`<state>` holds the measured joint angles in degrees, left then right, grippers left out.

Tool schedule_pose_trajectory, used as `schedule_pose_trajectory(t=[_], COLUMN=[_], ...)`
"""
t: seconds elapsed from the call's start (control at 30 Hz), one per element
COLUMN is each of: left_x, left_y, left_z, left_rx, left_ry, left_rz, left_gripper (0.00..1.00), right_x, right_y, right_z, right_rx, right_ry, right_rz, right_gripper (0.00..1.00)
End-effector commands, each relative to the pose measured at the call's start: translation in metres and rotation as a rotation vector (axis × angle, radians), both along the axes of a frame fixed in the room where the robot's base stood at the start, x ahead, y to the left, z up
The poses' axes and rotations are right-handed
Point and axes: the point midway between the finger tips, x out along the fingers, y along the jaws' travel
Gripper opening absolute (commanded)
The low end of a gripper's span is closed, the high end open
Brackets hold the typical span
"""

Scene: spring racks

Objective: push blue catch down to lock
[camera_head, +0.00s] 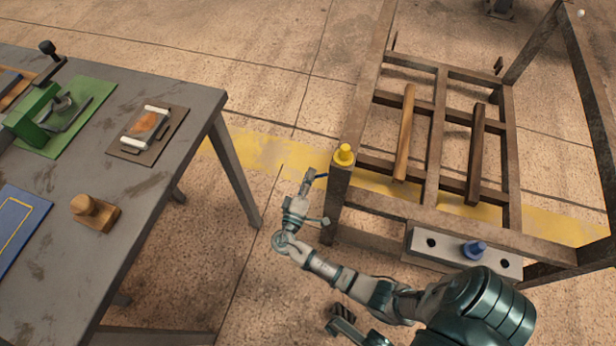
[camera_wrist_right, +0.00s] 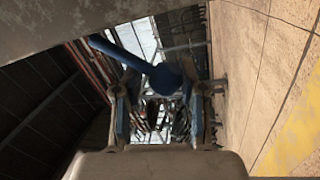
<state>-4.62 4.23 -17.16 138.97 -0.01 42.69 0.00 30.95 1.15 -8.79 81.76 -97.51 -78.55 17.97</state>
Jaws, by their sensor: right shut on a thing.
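The blue catch (camera_wrist_right: 130,55) shows in the right wrist view as a thin bar with a round knob at its end. The bar runs slantwise from the frame at upper left, and the knob sits between the two fingertips. My right gripper (camera_wrist_right: 162,92) is shut on the knob end of the catch. In the head view my right gripper (camera_head: 309,181) is beside the rack's near left post, below its yellow knob. Only a small dark blue piece of the catch (camera_head: 321,176) shows there.
The brown metal rack (camera_head: 338,205) has a yellow knob (camera_head: 344,154) on its post and a grey plate with a blue knob (camera_head: 474,249) at its near side. A grey workbench (camera_head: 160,195) with a green fixture (camera_head: 40,118) stands left. Bare floor lies between.

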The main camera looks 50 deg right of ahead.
Motion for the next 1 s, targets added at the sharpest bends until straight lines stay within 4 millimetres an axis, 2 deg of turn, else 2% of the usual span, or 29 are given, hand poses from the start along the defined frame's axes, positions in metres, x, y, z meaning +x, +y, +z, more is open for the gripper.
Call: schedule_pose_trajectory(t=[0.03,0.1,0.13,0.43,0.53,0.67,1.0], left_x=[0.000,0.000,0.000,-0.001,-0.003,-0.003,-0.003], left_y=[0.000,0.000,0.000,0.000,0.000,0.000,0.000], left_z=[0.000,0.000,0.000,0.002,0.004,0.003,0.002], left_rx=[0.000,0.000,0.001,0.001,0.000,0.000,0.000], left_ry=[0.000,-0.001,-0.001,-0.007,-0.009,-0.009,-0.006], left_rz=[0.000,0.000,0.000,-0.001,-0.001,-0.001,0.000], left_gripper=[0.56,0.56,0.56,0.56,0.56,0.56,0.56], right_x=[-0.003,-0.003,-0.003,-0.001,-0.003,-0.010,-0.035], right_y=[-0.001,-0.001,-0.001,0.000,0.006,0.026,0.092], right_z=[-0.003,-0.003,-0.002,0.000,-0.002,-0.006,-0.018], right_rx=[0.004,0.004,0.003,0.001,0.002,0.003,0.004], right_ry=[0.000,0.000,0.000,-0.001,-0.001,0.000,0.001], right_rz=[-0.007,-0.007,-0.007,-0.003,-0.002,0.000,-0.003], right_gripper=[0.46,0.63,0.69,0.69,0.69,0.69,0.69])
